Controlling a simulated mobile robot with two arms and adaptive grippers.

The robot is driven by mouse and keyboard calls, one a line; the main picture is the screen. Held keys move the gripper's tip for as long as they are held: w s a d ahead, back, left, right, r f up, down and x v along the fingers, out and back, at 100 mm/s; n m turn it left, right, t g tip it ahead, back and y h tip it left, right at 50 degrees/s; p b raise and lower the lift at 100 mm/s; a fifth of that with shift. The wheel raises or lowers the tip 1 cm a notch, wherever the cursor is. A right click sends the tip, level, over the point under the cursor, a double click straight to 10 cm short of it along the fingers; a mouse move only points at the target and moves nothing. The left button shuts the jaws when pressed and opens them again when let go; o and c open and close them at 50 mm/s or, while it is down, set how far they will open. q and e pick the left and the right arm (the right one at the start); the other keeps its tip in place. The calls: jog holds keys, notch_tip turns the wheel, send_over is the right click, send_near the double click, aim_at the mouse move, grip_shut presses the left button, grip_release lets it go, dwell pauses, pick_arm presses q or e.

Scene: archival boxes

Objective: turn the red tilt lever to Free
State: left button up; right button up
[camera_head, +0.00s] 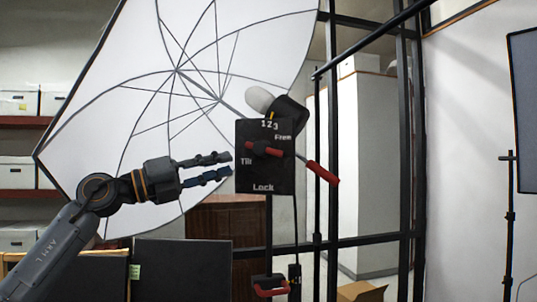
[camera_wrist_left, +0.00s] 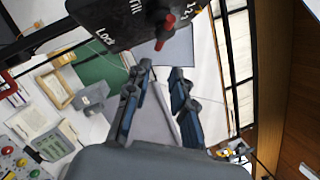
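A black panel (camera_head: 265,180) on a stand carries the words Free, Tilt and Lock and the digits 1 2 3. A red lever (camera_head: 264,149) lies across its face, nearly level, its right end tilted slightly down below Free. A second red handle (camera_head: 322,172) sticks out to the right of the panel. My left gripper (camera_head: 229,164) is open and empty, its fingertips just left of the panel. In the left wrist view, the open fingers (camera_wrist_left: 162,72) are below the panel (camera_wrist_left: 118,15) and apart from the red lever (camera_wrist_left: 165,32). My right gripper is not in view.
A large white umbrella (camera_head: 140,110) fills the space behind the panel and my left arm. Black frame posts (camera_head: 405,150) stand to the right. Shelves with white boxes (camera_head: 18,100) are at the left. A red-handled clamp (camera_head: 270,287) is low on the stand.

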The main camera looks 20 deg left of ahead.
aim_at(272, 154)
pick_arm(q)
jog(key=p+x, duration=0.4)
jog(key=x, duration=0.7)
jog(key=shift+d+r+p, duration=0.1)
jog(key=shift+d+p, duration=0.05)
jog(key=shift+p, duration=0.2)
jog(key=shift+w+d, duration=0.2)
jog(key=shift+w, duration=0.15)
jog(key=shift+c, duration=0.2)
grip_shut()
